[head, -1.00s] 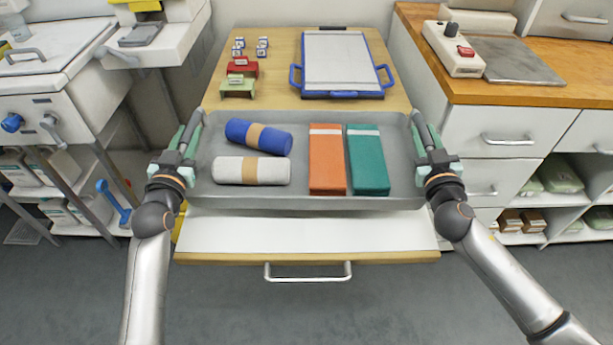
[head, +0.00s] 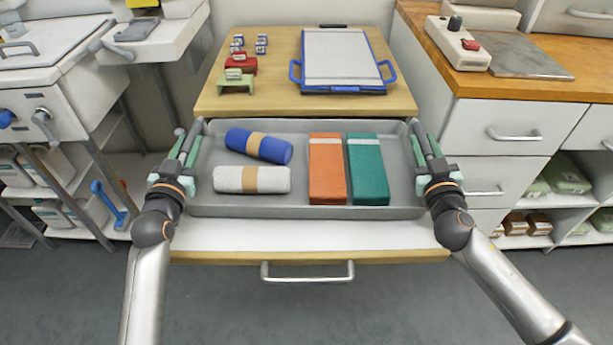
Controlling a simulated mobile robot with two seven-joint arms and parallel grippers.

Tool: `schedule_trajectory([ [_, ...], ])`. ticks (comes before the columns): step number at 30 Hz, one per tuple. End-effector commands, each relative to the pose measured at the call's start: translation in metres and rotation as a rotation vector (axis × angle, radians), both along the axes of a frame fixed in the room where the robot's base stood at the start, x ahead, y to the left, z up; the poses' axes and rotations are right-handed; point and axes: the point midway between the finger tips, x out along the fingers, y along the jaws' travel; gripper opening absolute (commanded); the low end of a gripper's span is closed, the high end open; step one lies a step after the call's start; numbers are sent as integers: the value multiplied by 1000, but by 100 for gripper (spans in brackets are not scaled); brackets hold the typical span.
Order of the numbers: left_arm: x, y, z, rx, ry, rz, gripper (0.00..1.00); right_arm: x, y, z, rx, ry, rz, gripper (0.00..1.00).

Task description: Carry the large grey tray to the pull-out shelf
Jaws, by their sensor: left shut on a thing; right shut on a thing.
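The large grey tray (head: 300,212) is level, with my grippers at its two short ends. My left gripper (head: 184,150) is shut on the tray's left end, and my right gripper (head: 428,150) is shut on its right end. In the tray lie a blue roll (head: 240,140), a white roll (head: 228,180), an orange pack (head: 327,172) and a teal pack (head: 367,172). The pull-out shelf (head: 310,237) is white with a wooden front edge and a bar handle. The tray covers its rear part; whether they touch I cannot tell.
Behind the tray is a wooden worktop (head: 270,100) with a blue-framed board (head: 340,62), a red stand (head: 242,63), a green stand (head: 236,83) and several small blocks. A drawer cabinet (head: 500,130) stands at right, a white machine (head: 50,85) at left.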

Motion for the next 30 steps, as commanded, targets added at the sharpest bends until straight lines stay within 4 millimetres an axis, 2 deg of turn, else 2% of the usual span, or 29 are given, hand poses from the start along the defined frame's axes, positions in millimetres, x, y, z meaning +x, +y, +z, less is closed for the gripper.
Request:
schedule_trajectory([
  [1,0,1,-1,1,-1,2,31,0,-2,-2,-1,-1,-4,31],
  [9,0,1,0,1,-1,1,58,0,-1,0,-1,0,-2,58],
  [16,-1,0,0,0,0,0,58,0,0,0,0,0,-1,58],
  [20,-8,0,-1,1,1,0,58,0,0,0,0,0,0,58],
  [23,-22,1,-2,1,2,0,58,0,0,0,0,0,0,58],
  [30,-69,2,-2,1,3,0,58,0,0,-1,0,0,0,58],
])
